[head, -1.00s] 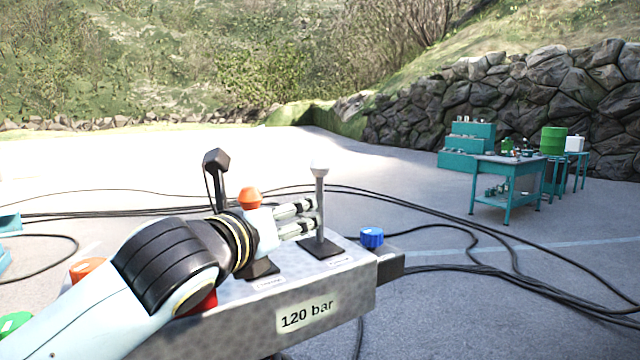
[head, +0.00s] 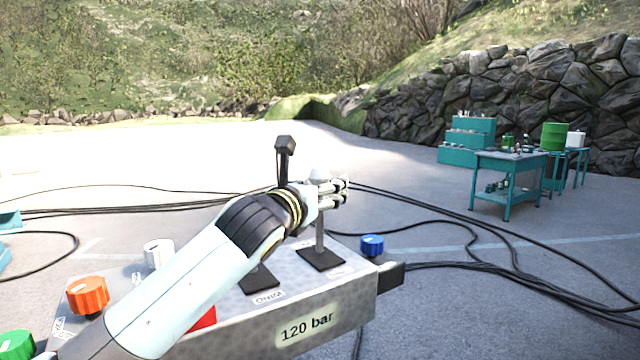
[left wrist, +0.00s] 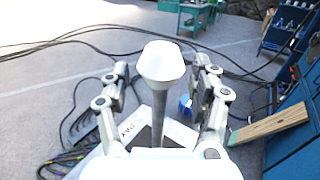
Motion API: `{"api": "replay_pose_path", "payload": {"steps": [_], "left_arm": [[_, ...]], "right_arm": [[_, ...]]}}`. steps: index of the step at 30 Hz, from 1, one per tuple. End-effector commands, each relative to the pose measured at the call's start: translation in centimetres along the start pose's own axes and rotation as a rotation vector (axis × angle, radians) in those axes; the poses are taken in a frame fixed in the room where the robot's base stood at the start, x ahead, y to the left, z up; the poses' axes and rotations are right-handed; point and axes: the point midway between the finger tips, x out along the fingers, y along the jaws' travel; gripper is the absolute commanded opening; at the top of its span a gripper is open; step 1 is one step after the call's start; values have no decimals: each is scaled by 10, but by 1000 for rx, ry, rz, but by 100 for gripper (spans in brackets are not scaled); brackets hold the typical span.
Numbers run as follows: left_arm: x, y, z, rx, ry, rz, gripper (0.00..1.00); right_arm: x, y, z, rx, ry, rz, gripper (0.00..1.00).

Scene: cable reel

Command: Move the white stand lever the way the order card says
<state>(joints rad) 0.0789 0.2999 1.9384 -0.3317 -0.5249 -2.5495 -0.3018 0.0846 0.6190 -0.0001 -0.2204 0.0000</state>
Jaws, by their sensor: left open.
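The white stand lever (head: 319,235) rises upright from a dark base plate on the grey control box (head: 345,307). Its pale knob is partly behind my left gripper (head: 345,191) in the head view. In the left wrist view the white knob (left wrist: 162,62) stands between the two spread fingers of my open left gripper (left wrist: 160,98), with a visible gap on each side. A label partly reading "PAY" (left wrist: 130,128) lies by the lever's foot. I cannot make out an order card. My right gripper is not in view.
The box carries a "120 bar" plate (head: 307,324), a blue knob (head: 372,245), an orange knob (head: 88,295) and a white knob (head: 158,253). Black cables (head: 480,268) cross the ground. A wooden plank (left wrist: 268,122) shows at right. Teal tables (head: 508,163) stand far right.

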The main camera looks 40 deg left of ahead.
Motion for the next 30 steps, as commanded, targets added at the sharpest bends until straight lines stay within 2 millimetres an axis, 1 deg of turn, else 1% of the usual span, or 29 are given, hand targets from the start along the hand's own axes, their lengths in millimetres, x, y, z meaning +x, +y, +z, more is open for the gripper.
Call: {"api": "replay_pose_path", "payload": {"steps": [7,8,15,21,22,30], "left_arm": [[1,0,-1,0,1,0,63],[1,0,-1,0,1,0,60],[1,0,-1,0,1,0,29],[1,0,-1,0,1,0,2],[1,0,-1,0,1,0,0],[1,1,-1,2,1,1,0]], "right_arm": [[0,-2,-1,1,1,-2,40],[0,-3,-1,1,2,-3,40],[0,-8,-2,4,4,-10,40],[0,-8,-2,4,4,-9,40],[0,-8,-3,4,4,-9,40],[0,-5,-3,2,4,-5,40]]}}
